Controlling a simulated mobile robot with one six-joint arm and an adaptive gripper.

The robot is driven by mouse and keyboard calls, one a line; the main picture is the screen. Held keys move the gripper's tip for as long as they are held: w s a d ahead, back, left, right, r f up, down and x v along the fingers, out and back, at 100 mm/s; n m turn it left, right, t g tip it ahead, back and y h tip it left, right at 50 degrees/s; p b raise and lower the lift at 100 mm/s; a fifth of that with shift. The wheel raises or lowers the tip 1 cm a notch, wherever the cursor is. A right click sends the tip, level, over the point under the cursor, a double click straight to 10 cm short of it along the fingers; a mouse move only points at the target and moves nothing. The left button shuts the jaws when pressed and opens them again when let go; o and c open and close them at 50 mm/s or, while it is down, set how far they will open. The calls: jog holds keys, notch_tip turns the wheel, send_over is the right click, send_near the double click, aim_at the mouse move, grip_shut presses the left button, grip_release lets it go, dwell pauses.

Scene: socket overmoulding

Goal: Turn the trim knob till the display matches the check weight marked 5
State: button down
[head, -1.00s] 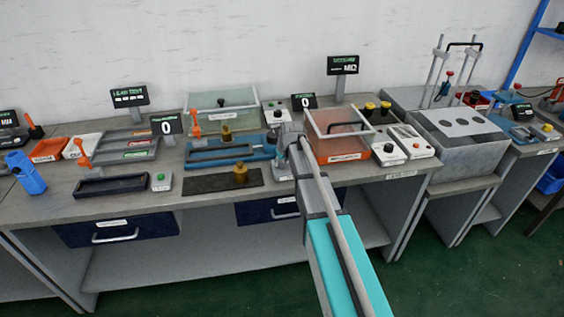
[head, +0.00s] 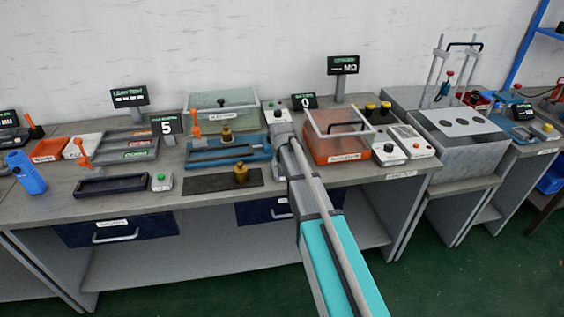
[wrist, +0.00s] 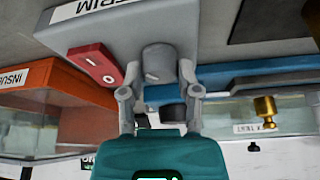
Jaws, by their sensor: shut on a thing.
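The grey trim knob (wrist: 158,58) sticks out of a light box labelled TRIM (wrist: 100,28), beside a red switch. My gripper (wrist: 160,72) is shut on the knob, one finger on each side. In the head view my arm hides most of the knob and my fingertips. The left small display (head: 166,126) reads 5. The other small display (head: 305,101), behind my arm's end, reads 0. A brass weight (head: 241,173) stands on the dark mat, and another brass weight (head: 227,135) stands at the blue fixture. Their markings are too small to read.
The blue fixture (head: 232,153) lies left of my gripper. An orange clear-lidded box (head: 335,156) stands close on the right, with a green-tinted clear box (head: 219,102) behind. A dark tray (head: 110,186) and a green-button box (head: 161,181) sit near the front edge.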

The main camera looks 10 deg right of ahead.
jog(key=shift+m+h, duration=0.3)
jog(key=shift+m, duration=0.2)
jog(key=shift+d, duration=0.1)
jog(key=shift+c, duration=1.5)
grip_release()
jog(key=shift+n, duration=0.4)
